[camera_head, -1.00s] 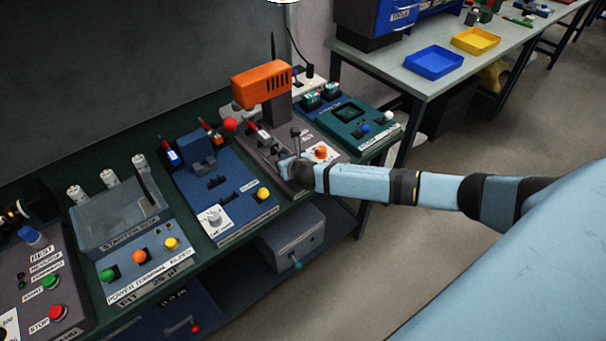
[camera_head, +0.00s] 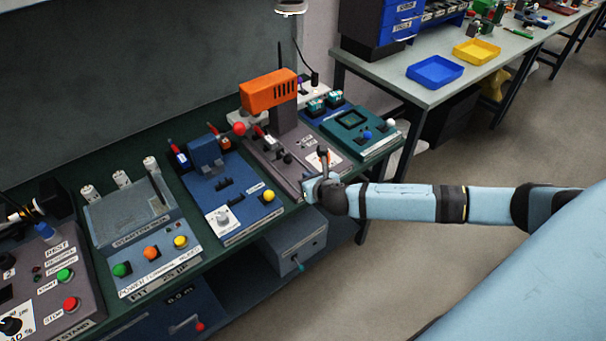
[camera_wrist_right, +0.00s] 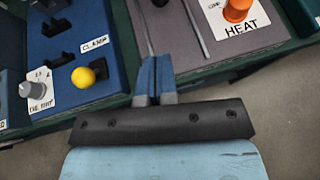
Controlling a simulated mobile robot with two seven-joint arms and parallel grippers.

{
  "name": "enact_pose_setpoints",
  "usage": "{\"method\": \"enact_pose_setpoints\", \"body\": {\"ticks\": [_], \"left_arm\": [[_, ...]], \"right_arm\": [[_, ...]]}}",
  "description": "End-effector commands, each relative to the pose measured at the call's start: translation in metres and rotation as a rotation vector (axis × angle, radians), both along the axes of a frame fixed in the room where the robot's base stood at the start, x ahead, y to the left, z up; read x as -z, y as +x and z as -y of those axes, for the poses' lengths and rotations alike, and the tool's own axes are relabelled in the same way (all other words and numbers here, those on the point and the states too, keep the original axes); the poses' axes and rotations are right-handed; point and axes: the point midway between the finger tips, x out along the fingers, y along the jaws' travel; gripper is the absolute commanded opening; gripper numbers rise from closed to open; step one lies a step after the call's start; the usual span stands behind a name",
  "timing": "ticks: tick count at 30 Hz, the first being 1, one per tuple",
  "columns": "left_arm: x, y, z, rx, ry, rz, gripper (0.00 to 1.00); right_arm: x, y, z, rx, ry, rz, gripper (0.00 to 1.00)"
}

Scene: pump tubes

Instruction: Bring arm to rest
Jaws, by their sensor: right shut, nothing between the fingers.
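My right arm reaches in from the right in the head view. Its gripper (camera_head: 309,187) is by the front edge of the grey heat station (camera_head: 318,160), the one with the orange-topped press (camera_head: 270,92). In the right wrist view the gripper (camera_wrist_right: 155,62) has its two blue fingers together with nothing between them. Below the fingers there lie the edges of the blue clamp station (camera_wrist_right: 110,20) and the grey heat station (camera_wrist_right: 185,20). Whether the fingers touch anything cannot be told. My left gripper is not in view.
The green bench (camera_head: 210,262) carries several stations in a row, with a teal station (camera_head: 358,130) at the right end. A grey side table (camera_head: 400,75) holds a blue tray (camera_head: 435,71) and a yellow tray (camera_head: 476,51). Open floor (camera_head: 440,260) lies in front.

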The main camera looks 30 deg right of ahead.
Motion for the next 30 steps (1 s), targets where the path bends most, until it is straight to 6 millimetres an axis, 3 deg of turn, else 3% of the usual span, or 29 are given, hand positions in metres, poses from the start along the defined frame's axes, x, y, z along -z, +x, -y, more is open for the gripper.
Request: {"method": "enact_pose_setpoints", "body": {"ticks": [8,11,13,17,21,25,30], "left_arm": [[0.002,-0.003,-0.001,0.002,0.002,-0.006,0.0],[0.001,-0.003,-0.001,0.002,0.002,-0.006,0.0],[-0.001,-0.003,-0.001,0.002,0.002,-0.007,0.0],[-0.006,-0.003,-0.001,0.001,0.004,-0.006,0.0],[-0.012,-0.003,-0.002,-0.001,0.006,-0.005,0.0],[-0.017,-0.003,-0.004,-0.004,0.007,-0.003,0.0],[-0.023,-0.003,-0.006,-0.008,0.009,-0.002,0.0]], "right_arm": [[-0.003,-0.006,-0.001,0.0,0.003,0.0,0.0],[0.003,-0.014,-0.014,0.013,0.077,-0.012,0.0],[0.013,-0.027,-0.036,0.043,0.216,-0.034,0.0],[0.034,-0.07,-0.094,0.179,0.661,-0.11,0.0],[0.044,-0.125,-0.149,0.442,1.228,-0.21,0.0],[0.045,-0.173,-0.175,0.757,1.718,-0.276,0.0],[0.043,-0.225,-0.178,1.166,2.224,-0.277,0.0]]}}
